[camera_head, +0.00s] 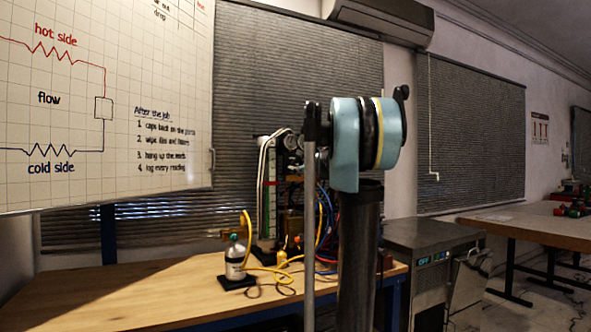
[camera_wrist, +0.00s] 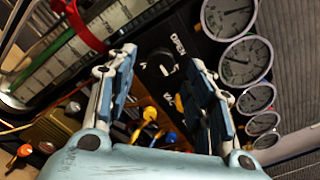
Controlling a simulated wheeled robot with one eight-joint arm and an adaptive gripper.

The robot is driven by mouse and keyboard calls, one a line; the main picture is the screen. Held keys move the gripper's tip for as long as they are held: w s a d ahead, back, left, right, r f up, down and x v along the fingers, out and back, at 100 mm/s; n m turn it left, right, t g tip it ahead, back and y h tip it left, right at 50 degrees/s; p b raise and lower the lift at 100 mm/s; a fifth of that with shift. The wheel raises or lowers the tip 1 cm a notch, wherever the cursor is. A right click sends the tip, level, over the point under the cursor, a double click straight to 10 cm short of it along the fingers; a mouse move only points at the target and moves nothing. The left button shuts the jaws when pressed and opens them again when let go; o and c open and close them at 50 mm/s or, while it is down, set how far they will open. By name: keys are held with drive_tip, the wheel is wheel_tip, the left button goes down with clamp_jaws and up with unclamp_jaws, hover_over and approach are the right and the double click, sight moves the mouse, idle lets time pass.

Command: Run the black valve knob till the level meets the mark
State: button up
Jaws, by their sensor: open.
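The black valve knob (camera_wrist: 156,66) sits on a dark panel in the wrist view, with a white pointer line and an "OPEN" label beside it. My gripper (camera_wrist: 164,56) is open, with its fingers on either side of the knob in the picture; I cannot tell if they touch it. The level gauge (camera_wrist: 55,68) is a scaled strip at upper left, with a red mark band (camera_wrist: 82,24) across it. In the head view the gauge (camera_head: 270,205) stands upright behind my arm, its red mark (camera_head: 271,183) showing. The exact liquid level is too small to read. The knob is hidden there.
Several round dial gauges (camera_wrist: 246,61) line the panel's right side. Yellow and blue hose fittings (camera_wrist: 150,114) lie below the knob. In the head view, a small bottle (camera_head: 235,262) and yellow hoses stand on the wooden bench (camera_head: 130,290), whose left part is clear.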

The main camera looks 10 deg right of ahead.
sight(296, 165)
drive_tip(key=shift+x, duration=1.75)
drive_tip(key=c, duration=1.1)
